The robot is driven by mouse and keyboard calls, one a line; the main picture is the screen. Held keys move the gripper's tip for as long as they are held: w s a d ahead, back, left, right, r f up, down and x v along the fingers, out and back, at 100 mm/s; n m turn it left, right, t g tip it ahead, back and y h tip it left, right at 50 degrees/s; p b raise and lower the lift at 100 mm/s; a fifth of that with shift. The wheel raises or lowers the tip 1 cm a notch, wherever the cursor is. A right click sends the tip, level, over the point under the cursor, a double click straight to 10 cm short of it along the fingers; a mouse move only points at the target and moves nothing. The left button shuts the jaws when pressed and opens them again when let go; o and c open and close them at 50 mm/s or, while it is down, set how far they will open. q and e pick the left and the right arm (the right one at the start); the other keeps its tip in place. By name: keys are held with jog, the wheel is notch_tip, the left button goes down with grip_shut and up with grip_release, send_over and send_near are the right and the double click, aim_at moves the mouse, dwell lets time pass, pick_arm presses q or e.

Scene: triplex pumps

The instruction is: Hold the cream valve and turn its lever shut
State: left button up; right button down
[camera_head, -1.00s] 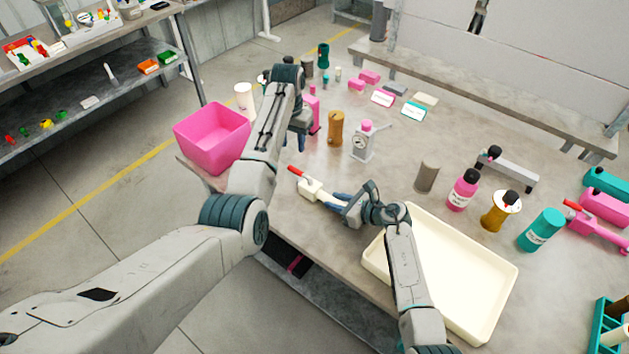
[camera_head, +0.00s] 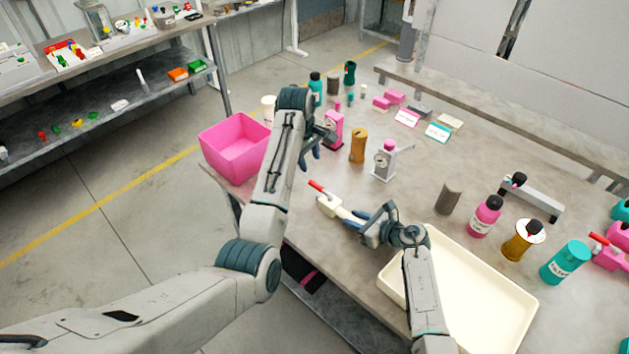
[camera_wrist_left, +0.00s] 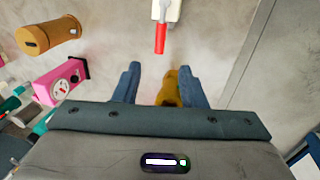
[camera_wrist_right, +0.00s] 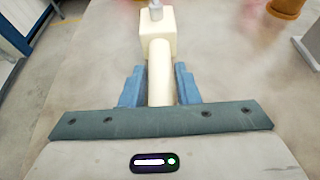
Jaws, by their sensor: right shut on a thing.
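The cream valve (camera_head: 329,206) is held near the table's front edge, with a red lever (camera_head: 318,187) reaching up-left from its top. My right gripper (camera_head: 358,222) is shut on the valve's round cream pipe (camera_wrist_right: 160,72), which lies between its fingers in the right wrist view. My left gripper (camera_head: 314,148) is open, above and beyond the valve. In the left wrist view the red lever (camera_wrist_left: 160,38) points toward the left fingers (camera_wrist_left: 160,88) and is apart from them. The valve body (camera_wrist_left: 172,10) is cut off at the top edge there.
A pink bin (camera_head: 236,150) stands at the left table edge. A brown cylinder (camera_head: 358,146) and a pale gauge pump (camera_head: 386,160) stand behind the valve. A cream tray (camera_head: 480,312) lies at the right front. A yellow piece (camera_wrist_left: 170,88) shows between the left fingers, its distance unclear.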

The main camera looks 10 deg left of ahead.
aim_at(315, 184)
pick_arm(q)
jog(key=f, duration=0.3)
jog(key=w+f, duration=0.1)
jog(key=f, duration=0.3)
jog(key=d+f, duration=0.1)
jog(key=f, duration=0.3)
jog(key=shift+w+d, duration=0.1)
jog(key=shift+w, duration=0.25)
grip_shut()
